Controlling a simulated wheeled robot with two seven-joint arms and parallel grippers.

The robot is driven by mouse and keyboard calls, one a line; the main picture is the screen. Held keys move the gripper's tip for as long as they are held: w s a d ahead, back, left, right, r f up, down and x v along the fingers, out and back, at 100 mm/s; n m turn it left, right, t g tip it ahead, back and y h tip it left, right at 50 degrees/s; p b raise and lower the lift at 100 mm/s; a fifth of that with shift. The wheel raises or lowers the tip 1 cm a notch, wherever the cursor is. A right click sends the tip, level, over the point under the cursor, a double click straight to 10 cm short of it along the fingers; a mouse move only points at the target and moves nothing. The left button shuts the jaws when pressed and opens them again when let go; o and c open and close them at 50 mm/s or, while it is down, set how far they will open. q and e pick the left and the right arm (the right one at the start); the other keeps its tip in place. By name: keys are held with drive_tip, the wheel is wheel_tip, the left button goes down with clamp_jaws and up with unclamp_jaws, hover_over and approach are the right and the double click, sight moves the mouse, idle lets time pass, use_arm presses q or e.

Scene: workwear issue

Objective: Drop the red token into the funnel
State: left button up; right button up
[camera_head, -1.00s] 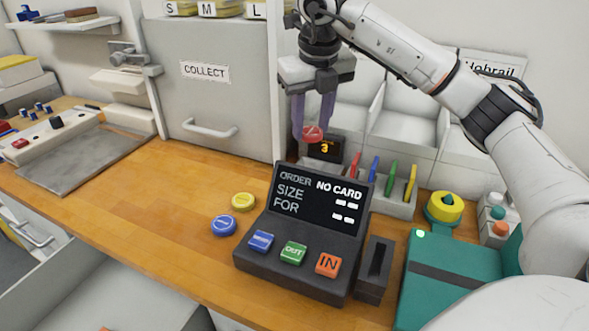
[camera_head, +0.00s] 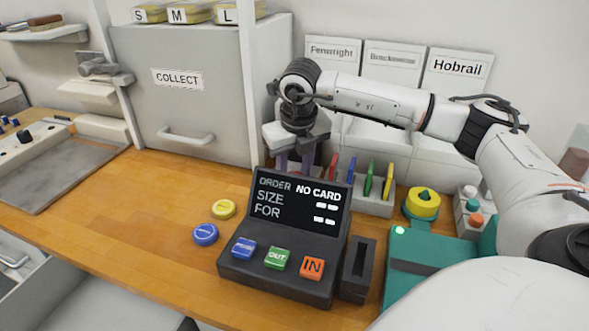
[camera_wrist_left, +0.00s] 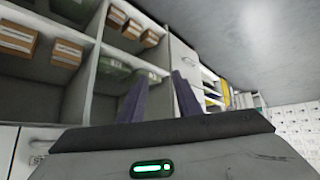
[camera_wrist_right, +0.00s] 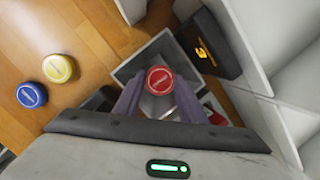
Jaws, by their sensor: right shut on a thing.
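The red token (camera_wrist_right: 160,79) shows in the right wrist view, held between the fingertips of my right gripper (camera_wrist_right: 158,92). Below it is a grey square-rimmed funnel (camera_wrist_right: 136,64) with sloping inner walls. The token appears over the opening; the gap between them is hard to judge. My left gripper (camera_wrist_left: 160,92) shows only in the left wrist view, fingers apart and empty, facing shelves.
A yellow token (camera_head: 223,209) and a blue token (camera_head: 205,234) lie on the counter left of the terminal. A pen tray (camera_head: 370,206) stands behind it. A small display reading 3 (camera_wrist_right: 204,52) stands beside the funnel. The counter's left middle is clear.

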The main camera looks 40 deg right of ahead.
drive_tip(key=shift+f+b, duration=0.55)
drive_tip(key=shift+f, duration=0.1)
drive_tip(key=o, duration=1.1)
drive_tip(key=shift+o, duration=0.2)
drive_tip(key=shift+r, duration=0.1)
drive_tip(key=v, duration=1.3)
drive_tip(key=shift+w+d, duration=0.1)
drive_tip(key=x, duration=1.3)
drive_tip(key=shift+r, duration=0.2)
